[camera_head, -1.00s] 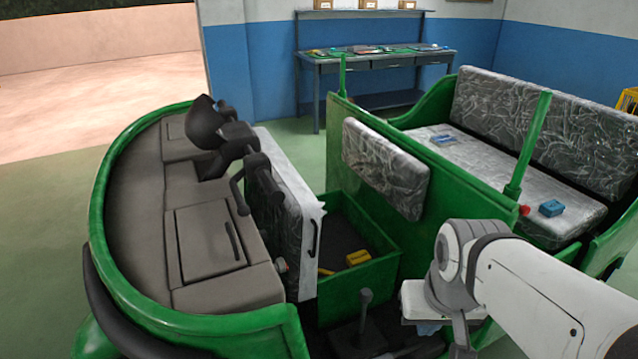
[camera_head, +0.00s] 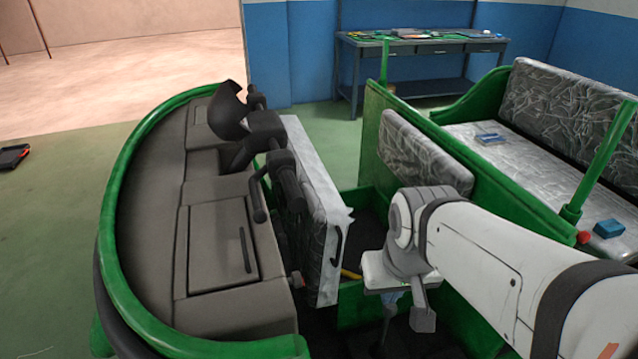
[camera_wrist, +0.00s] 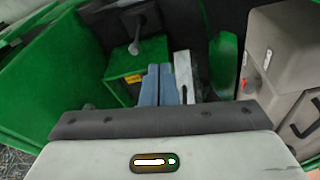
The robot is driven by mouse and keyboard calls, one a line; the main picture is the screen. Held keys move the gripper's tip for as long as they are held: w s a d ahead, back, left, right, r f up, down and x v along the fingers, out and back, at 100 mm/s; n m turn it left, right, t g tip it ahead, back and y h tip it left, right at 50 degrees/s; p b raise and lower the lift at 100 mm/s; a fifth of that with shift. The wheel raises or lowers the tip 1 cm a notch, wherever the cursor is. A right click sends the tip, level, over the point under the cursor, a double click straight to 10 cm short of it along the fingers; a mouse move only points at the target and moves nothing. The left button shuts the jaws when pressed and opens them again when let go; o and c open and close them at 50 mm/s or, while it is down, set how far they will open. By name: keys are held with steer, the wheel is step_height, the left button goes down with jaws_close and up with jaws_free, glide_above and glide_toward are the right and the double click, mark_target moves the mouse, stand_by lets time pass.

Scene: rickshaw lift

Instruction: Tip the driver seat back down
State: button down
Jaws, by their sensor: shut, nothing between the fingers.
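The driver seat (camera_head: 318,215) is tipped up on edge beside the handlebar in the head view. Its white side carries a dark handle (camera_head: 337,245). My gripper (camera_head: 389,300) is low, to the right of the seat's near edge, partly hidden by my own wrist. In the wrist view the blue fingers of my gripper (camera_wrist: 159,86) are together and empty. A pale upright panel with a slot, apparently the seat's edge (camera_wrist: 183,70), stands just right of them. I cannot tell whether they touch. The open green seat box (camera_wrist: 122,68) lies beyond, with a yellow item (camera_wrist: 134,78) on it.
The grey dashboard (camera_head: 220,235) and handlebar (camera_head: 265,140) stand close left of the seat. A green partition with a padded backrest (camera_head: 415,155) rises to the right. The rear bench (camera_head: 500,150) holds a blue box (camera_head: 608,228). A workbench (camera_head: 430,45) stands far back.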

steer(key=w+a+r+n+p, duration=0.2)
steer(key=w+r+n+p, duration=0.2)
steer(key=w+n, duration=0.1)
steer(key=n+g+y+p, duration=0.1)
steer(key=n+g+p, duration=0.3)
steer(key=n+p, duration=0.9)
glide_above(335, 235)
steer(key=s+b, duration=0.2)
steer(key=b, duration=0.1)
steer(key=f+n, duration=0.2)
steer(key=n, duration=0.1)
steer(key=shift+s+d+f+n, duration=0.1)
steer(key=shift+s+f+n, duration=0.1)
steer(key=shift+n, duration=0.1)
steer(key=f+p, duration=0.1)
steer(key=f, duration=0.5)
steer(key=s+a+f+p, duration=0.1)
steer(key=f, duration=0.2)
steer(key=shift+p, duration=0.3)
